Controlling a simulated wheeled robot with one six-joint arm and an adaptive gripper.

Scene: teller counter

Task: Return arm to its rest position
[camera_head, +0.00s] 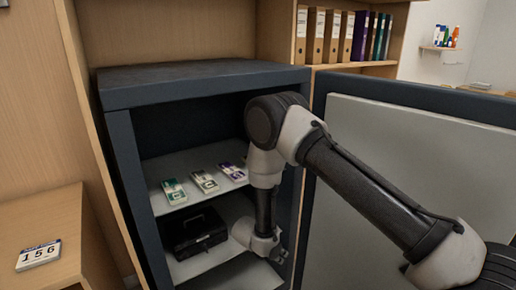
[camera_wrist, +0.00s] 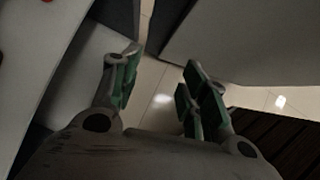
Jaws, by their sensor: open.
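My gripper (camera_wrist: 157,88) shows in the wrist view with its two green-padded fingers apart and nothing between them. Tiled floor shows beyond the fingers. In the head view my arm reaches in front of the open safe (camera_head: 124,150), its wrist low at the safe's right side.
The safe door (camera_head: 420,135) stands open at the right, close to my arm. On the safe's shelf (camera_head: 155,172) lie banded note bundles (camera_head: 204,181). Below is a black cash box (camera_head: 199,232). A number card (camera_head: 38,255) lies on the wooden counter (camera_head: 60,215) at left.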

